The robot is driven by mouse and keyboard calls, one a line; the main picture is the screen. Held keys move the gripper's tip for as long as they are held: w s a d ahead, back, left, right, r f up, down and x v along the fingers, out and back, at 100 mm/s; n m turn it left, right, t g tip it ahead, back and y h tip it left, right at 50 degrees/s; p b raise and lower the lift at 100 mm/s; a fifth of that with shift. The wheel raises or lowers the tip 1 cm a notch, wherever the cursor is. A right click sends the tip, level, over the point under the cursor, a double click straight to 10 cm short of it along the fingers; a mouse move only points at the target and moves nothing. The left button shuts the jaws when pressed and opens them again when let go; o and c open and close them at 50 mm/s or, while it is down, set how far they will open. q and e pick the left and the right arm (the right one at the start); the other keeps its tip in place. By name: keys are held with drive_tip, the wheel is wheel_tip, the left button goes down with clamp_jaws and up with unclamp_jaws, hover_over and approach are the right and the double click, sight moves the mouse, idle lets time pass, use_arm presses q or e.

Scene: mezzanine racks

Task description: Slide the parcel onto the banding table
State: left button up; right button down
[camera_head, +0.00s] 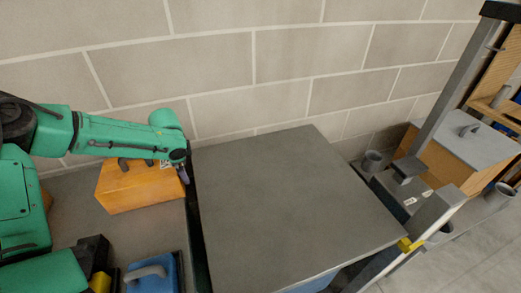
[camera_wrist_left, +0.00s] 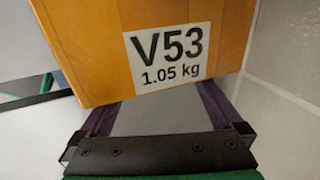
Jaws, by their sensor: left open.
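The parcel, an orange box (camera_head: 135,190) with a dark handle on top, sits on the dark grey surface at the left, by the wall. My left gripper (camera_head: 183,173) is open at its right end, pointing down. In the left wrist view, the parcel's orange face (camera_wrist_left: 80,60) with a "V53 1.05 kg" label is just beyond the open fingers (camera_wrist_left: 156,108). The box hides the fingertips there; I cannot tell if they touch it. A large, bare grey tabletop (camera_head: 285,200), likely the banding table, lies right of the parcel. My right gripper is not seen.
A dark gap (camera_head: 196,225) separates the left surface from the tabletop. A blue case (camera_head: 152,278) with a grey handle stands in front of the parcel. A grey post (camera_head: 455,85), grey cups (camera_head: 372,160) and a grey-lidded box (camera_head: 465,140) are at the right.

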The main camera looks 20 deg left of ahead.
sight(159, 171)
use_arm(q)
drive_tip(key=shift+s+a+p, duration=0.65)
drive_tip(key=shift+s+a, duration=0.1)
drive_tip(key=shift+a, duration=0.25)
drive_tip(key=shift+s+a+p, duration=0.7)
drive_tip(key=shift+s+a, duration=0.1)
drive_tip(key=shift+a, duration=0.25)
drive_tip(key=shift+s+a+p, duration=0.65)
drive_tip(key=shift+s+a, duration=0.1)
drive_tip(key=shift+a, duration=0.25)
drive_tip(key=shift+s+a+p, duration=0.65)
drive_tip(key=shift+s+a, duration=0.15)
drive_tip(key=shift+a, duration=0.25)
drive_tip(key=shift+w+d+f+b, duration=0.2)
drive_tip(key=shift+w+d+b, duration=0.3)
drive_tip(key=shift+b, duration=0.25)
drive_tip(key=shift+w+d+r+b, duration=0.1)
drive_tip(key=shift+w+d+b, duration=0.35)
drive_tip(key=shift+d+b, duration=0.25)
wheel_tip(159, 171, up, 14)
drive_tip(key=p, duration=1.1)
drive_tip(key=shift+f+p, duration=0.25)
drive_tip(key=shift+p, duration=0.15)
drive_tip(key=shift+f, duration=0.15)
drive_tip(key=shift+f, duration=0.1)
